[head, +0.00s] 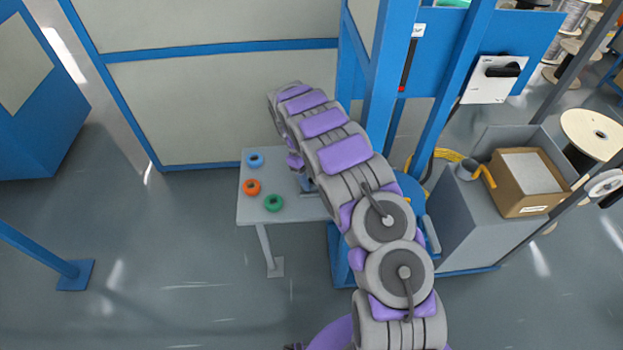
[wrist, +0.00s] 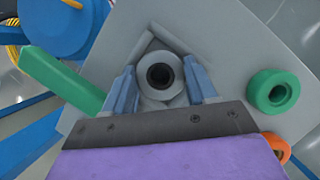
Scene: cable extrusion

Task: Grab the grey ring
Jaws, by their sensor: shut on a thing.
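The grey ring (wrist: 147,66) has a dark hole and sits between the two blue fingers of my gripper (wrist: 160,76) in the wrist view. My gripper is shut on it, with one finger on each side. Behind the ring is the grey top of a small table (head: 285,210). I cannot tell whether the ring touches the tabletop. In the head view my arm hides the grey ring and most of the gripper.
A blue ring (head: 255,160), an orange ring (head: 252,187) and a green ring (head: 273,203) lie on the table's left part. Blue posts (head: 388,90) stand close behind my arm. A cardboard box (head: 525,183) sits on a grey cabinet at the right.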

